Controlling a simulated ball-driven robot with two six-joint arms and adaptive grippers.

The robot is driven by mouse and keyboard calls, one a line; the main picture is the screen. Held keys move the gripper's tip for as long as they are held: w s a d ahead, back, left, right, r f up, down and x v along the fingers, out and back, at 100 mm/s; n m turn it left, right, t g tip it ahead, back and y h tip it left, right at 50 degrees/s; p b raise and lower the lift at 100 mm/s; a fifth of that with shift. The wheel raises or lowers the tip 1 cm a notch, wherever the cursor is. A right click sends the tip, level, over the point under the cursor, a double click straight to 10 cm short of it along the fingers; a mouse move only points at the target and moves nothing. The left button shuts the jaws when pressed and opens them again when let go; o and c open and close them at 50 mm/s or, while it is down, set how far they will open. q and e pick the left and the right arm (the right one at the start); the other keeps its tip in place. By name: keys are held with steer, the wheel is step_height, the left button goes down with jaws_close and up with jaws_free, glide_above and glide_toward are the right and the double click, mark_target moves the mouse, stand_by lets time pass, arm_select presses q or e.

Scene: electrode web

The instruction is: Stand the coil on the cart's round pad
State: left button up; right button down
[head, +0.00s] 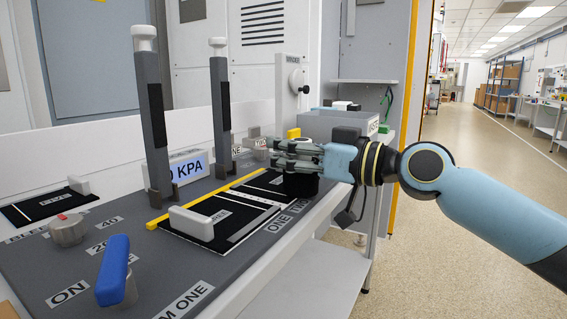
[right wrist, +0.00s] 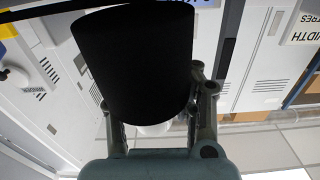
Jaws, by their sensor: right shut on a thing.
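My right gripper (head: 290,150) reaches in from the right over the right edge of the dark panel. It is shut on the black coil (head: 301,186), which shows just below the fingers. In the right wrist view the coil (right wrist: 136,58) is a large black cylinder between the two fingers (right wrist: 155,115). I cannot tell whether the coil touches the surface below it in the head view. I cannot make out a round pad in either view. My left gripper is not in view.
The dark panel (head: 60,265) carries a blue lever (head: 113,270), a grey knob (head: 68,229) and two upright grey posts (head: 153,125) (head: 220,110). A black plate (head: 235,217) with a yellow strip lies nearby. Open floor (head: 480,150) lies to the right.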

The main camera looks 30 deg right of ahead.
steer(key=c, duration=1.9)
jaws_free()
steer(key=shift+f, duration=0.25)
steer(key=o, duration=1)
steer(key=shift+r, duration=0.1)
